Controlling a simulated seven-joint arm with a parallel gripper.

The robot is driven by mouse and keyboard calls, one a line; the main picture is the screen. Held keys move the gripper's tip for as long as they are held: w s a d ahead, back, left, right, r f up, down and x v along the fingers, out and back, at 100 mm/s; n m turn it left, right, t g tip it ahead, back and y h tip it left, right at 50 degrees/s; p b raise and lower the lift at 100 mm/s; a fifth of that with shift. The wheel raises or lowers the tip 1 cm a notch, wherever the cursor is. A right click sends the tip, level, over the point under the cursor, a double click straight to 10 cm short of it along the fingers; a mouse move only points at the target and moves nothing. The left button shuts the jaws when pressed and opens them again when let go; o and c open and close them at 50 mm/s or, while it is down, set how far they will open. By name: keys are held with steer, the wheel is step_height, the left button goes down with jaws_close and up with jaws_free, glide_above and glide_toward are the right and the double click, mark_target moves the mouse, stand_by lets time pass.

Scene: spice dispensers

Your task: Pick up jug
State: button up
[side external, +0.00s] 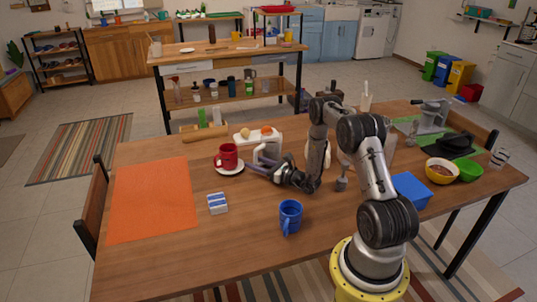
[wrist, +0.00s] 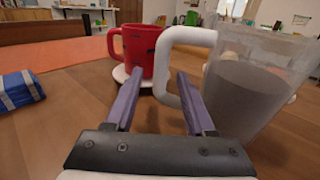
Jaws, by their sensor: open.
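The jug (wrist: 250,85) is a see-through vessel with grey contents and a thick white handle. It stands upright at the right of the wrist view, with its handle toward the left. In the side external view the white handle (side external: 257,155) shows just beyond my gripper, and my arm hides part of the jug. My gripper (wrist: 158,78) is open and low over the table. Its two purple fingers point at the handle, whose outer bar lies ahead between the fingertips. In the side external view my gripper (side external: 253,170) is beside the jug. I cannot tell whether it touches the handle.
A red mug (side external: 228,155) on a white saucer (side external: 229,169) stands close to the left of the jug. A blue-and-white packet (side external: 217,203) and a blue mug (side external: 290,216) are nearer the front. An orange mat (side external: 152,200) lies at the left.

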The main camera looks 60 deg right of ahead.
steer(key=shift+w, duration=0.15)
jaws_close()
steer(key=shift+r, duration=0.1)
stand_by(1.3)
